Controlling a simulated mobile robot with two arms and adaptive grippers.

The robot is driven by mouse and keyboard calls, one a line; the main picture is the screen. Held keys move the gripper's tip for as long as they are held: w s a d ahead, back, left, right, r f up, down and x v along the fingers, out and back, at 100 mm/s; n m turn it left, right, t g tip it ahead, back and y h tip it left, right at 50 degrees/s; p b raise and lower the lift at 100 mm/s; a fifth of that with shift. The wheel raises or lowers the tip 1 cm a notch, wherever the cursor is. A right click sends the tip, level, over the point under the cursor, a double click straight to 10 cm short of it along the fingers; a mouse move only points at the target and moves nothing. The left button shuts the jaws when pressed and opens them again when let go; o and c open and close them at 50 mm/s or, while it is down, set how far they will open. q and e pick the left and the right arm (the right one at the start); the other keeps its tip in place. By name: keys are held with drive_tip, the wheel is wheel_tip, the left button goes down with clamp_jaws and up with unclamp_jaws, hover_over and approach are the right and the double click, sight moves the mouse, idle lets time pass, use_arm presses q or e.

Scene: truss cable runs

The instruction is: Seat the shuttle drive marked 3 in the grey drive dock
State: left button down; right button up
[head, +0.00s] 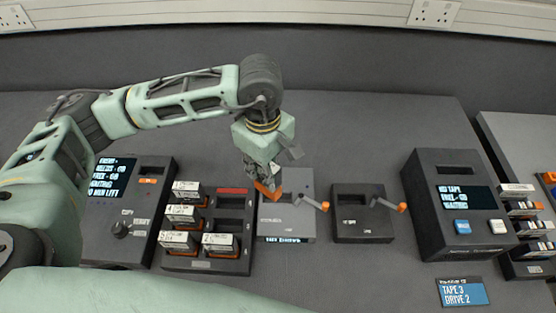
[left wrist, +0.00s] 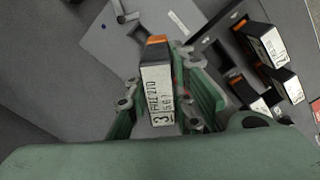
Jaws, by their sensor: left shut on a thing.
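My left gripper (head: 264,181) is shut on the shuttle drive marked 3, whose orange end (head: 268,191) points down in the head view. In the left wrist view the drive (left wrist: 157,88) shows its white label with a 3 between the fingers. The grey drive dock (head: 295,227) stands below, with an orange-tipped lever on its right side. The gripper and drive cover the dock's upper left part in the head view. The dock (left wrist: 103,47) lies beyond the drive in the left wrist view. Whether drive and dock touch cannot be told. My right gripper is not in view.
A dark rack (head: 200,264) with several labelled drives and empty slots stands left of the dock. A dark dock (head: 350,228) with its own orange-tipped lever stands close on the right. Screened consoles (head: 118,240) and (head: 455,245) flank them. A blue card (head: 463,292) lies in front.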

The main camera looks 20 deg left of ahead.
sight(278, 185)
use_arm(q)
drive_tip(key=n, duration=0.2)
drive_tip(key=w+d+n+p, duration=0.1)
drive_tip(key=n, duration=0.2)
drive_tip(key=shift+w+d+f+n, duration=0.2)
drive_tip(key=shift+d+f+n, duration=0.05)
drive_tip(key=shift+d+n, duration=0.15)
drive_tip(key=shift+w+d+f+n+p, duration=0.1)
drive_tip(key=shift+w+f+n+p, duration=0.25)
drive_tip(key=shift+n, duration=0.45)
wheel_tip(278, 185, down, 3)
drive_tip(key=shift+f+b, duration=0.1)
drive_tip(key=shift+b, duration=1.1)
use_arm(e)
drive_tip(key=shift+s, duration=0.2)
use_arm(q)
drive_tip(key=shift+s, duration=0.1)
drive_tip(key=shift+f+b, duration=0.1)
drive_tip(key=shift+b, duration=0.75)
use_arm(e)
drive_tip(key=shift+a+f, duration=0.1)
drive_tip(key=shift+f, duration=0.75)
use_arm(q)
drive_tip(key=shift+f+b, duration=2.05)
drive_tip(key=shift+b, duration=0.85)
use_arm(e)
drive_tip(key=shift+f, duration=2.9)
